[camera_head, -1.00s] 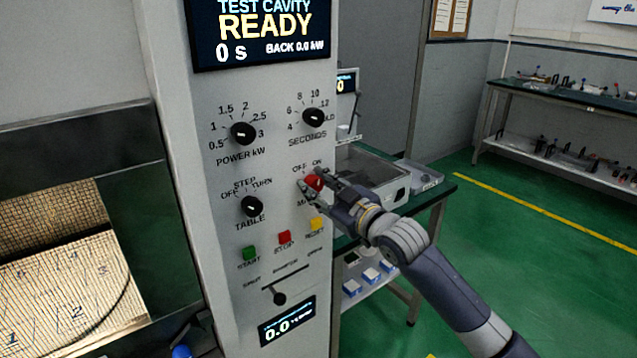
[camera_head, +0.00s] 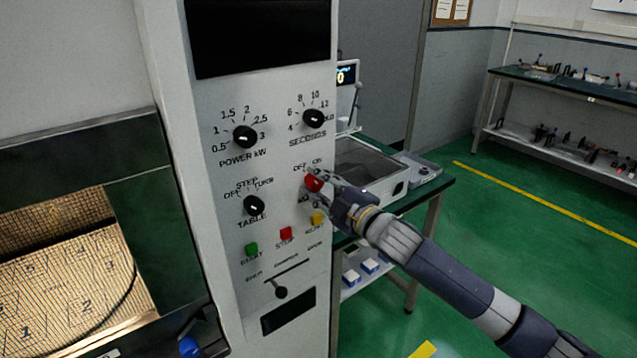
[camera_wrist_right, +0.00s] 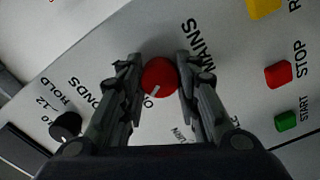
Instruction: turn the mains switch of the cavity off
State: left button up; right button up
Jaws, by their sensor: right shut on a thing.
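The red mains switch (camera_head: 313,183) is a round knob on the right side of the cavity's front panel, under OFF and ON labels. In the right wrist view the red knob (camera_wrist_right: 159,77) sits between my two fingers, its white mark pointing toward the lower left, near a partly hidden label. My right gripper (camera_head: 318,190) is shut on the knob, with a finger on each side of it. The panel's top display (camera_head: 260,38) and the small lower display (camera_head: 288,312) are both dark. My left gripper is not in view.
Black power (camera_head: 245,137), seconds (camera_head: 313,118) and table (camera_head: 253,205) knobs surround the switch. Green start (camera_head: 251,249), red stop (camera_head: 286,233) and yellow reset (camera_head: 317,218) buttons lie below. A bench with a glass-topped box (camera_head: 368,168) stands behind my right arm.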

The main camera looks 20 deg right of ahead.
dwell(0.5)
jog(key=o, duration=1.1)
jog(key=v, duration=1.2)
